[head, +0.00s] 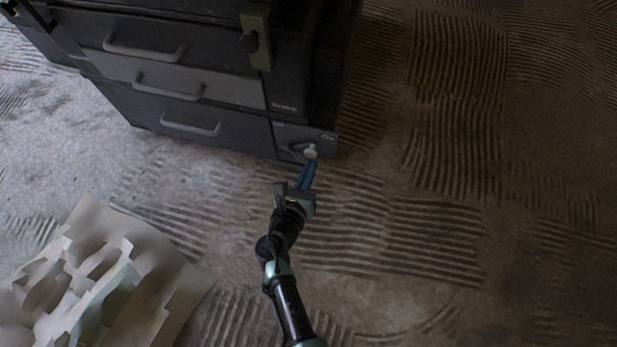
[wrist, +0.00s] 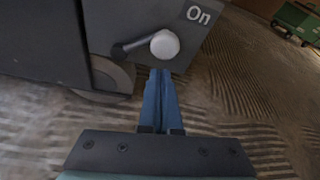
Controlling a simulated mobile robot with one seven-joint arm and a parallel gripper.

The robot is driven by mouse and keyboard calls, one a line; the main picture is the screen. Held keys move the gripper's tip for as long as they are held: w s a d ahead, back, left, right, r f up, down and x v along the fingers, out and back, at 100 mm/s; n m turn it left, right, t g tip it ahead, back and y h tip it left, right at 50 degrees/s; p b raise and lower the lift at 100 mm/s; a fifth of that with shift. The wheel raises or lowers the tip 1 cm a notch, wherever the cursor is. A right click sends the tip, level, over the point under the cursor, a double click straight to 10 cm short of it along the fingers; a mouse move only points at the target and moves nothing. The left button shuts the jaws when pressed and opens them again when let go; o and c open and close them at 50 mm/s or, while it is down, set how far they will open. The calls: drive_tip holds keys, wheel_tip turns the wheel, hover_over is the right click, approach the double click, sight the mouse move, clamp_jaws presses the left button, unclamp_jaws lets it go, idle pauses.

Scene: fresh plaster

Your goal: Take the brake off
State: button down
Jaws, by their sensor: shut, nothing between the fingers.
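The brake lever (head: 299,146) is on a grey panel (head: 284,134) at the lower right corner of a dark drawer cabinet. It has a dark arm and a pale round knob (head: 310,153). In the wrist view the lever arm (wrist: 134,46) runs right to the white knob (wrist: 164,44), below and left of the word "On" (wrist: 198,15). A label at the panel's left is too small to read. My gripper (head: 312,163) has blue fingers, shut and empty. In the wrist view its fingertips (wrist: 161,73) are just below the knob; I cannot tell whether they touch it.
The cabinet has several drawers with grey handles (head: 190,128) and an olive latch (head: 257,38). A wheel (wrist: 112,75) shows under it in the wrist view. A pale moulded packing piece (head: 185,285) lies lower left. The ridged floor at right is clear.

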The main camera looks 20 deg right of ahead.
sight(307, 157)
drive_tip(key=shift+a+r, duration=0.15)
drive_tip(key=shift+r, duration=0.45)
drive_tip(key=shift+w+r+p, duration=0.1)
drive_tip(key=shift+r+p, duration=0.05)
drive_tip(key=shift+p, duration=0.15)
drive_tip(key=shift+w+a+r+n+h+p, duration=0.15)
drive_tip(key=shift+r+n+h+p, duration=0.15)
drive_tip(key=shift+n+p, duration=0.35)
drive_tip(key=shift+w+a+r+n+g+h+p, duration=0.15)
drive_tip(key=shift+a+r+n+g+h+p, duration=0.2)
drive_tip(key=shift+r+n+p, duration=0.5)
drive_tip(key=shift+w+a+r+n+h+p, duration=0.15)
drive_tip(key=shift+w+a+n+h, duration=0.2)
drive_tip(key=shift+n, duration=0.45)
drive_tip(key=shift+w+a+r+n+h+p, duration=0.15)
drive_tip(key=shift+a+n+h, duration=0.15)
drive_tip(key=shift+n+h, duration=0.4)
drive_tip(key=shift+w+a+r+n+h+p, duration=0.1)
drive_tip(key=shift+w+a+n+h+p, duration=0.2)
drive_tip(key=shift+n, duration=0.6)
drive_tip(key=shift+s+a, duration=0.1)
drive_tip(key=shift+g, duration=0.25)
